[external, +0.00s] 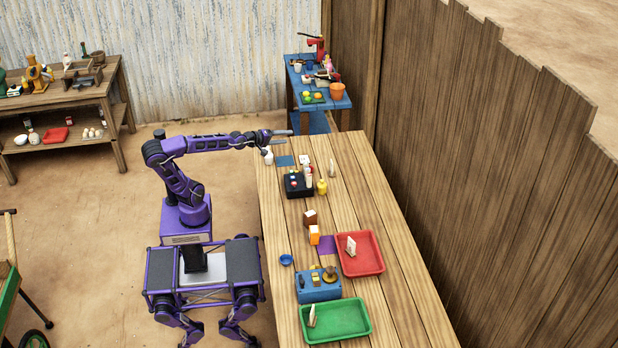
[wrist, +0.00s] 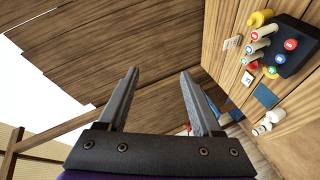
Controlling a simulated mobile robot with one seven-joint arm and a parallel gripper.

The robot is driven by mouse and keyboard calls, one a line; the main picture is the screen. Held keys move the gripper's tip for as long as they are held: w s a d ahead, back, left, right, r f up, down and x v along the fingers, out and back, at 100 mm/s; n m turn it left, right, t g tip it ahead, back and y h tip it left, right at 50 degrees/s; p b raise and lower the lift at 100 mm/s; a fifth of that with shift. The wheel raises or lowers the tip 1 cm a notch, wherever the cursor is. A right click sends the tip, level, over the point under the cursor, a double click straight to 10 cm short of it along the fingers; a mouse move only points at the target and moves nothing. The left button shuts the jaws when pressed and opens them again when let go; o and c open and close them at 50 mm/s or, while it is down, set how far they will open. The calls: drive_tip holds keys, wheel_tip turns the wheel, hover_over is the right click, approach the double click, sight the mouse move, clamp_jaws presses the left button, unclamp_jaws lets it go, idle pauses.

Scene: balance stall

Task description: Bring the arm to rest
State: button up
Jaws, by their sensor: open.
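My gripper (external: 279,139) is open and empty at the end of my purple arm. In the external view it is in the air at the far left part of the wooden table (external: 385,215), near its left edge. My arm reaches out raised and roughly level toward the table. In the wrist view the two grey fingers of my gripper (wrist: 160,95) stand apart with nothing between them.
Close by stand a white bottle (external: 268,157), a black block (external: 297,186) with coloured pieces and a yellow bottle (external: 322,187). Red (external: 375,266) and green (external: 355,332) trays and a blue box (external: 318,292) are nearer the front. A wooden fence (external: 470,130) runs along the right.

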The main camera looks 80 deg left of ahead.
drive_tip(key=s+a+f+n+g, duration=0.3)
drive_tip(key=s+a+f+n, duration=0.15)
drive_tip(key=s+f, duration=0.35)
drive_tip(key=s+d+f+m+g+h, duration=0.2)
drive_tip(key=s+d+m, duration=0.3)
drive_tip(key=m, duration=0.6)
drive_tip(key=s+d+f+m+g+h, duration=0.3)
drive_tip(key=s+m, duration=0.4)
drive_tip(key=m, duration=0.4)
drive_tip(key=d+f, duration=0.1)
drive_tip(key=d, duration=0.1)
drive_tip(key=shift+d+h, duration=0.4)
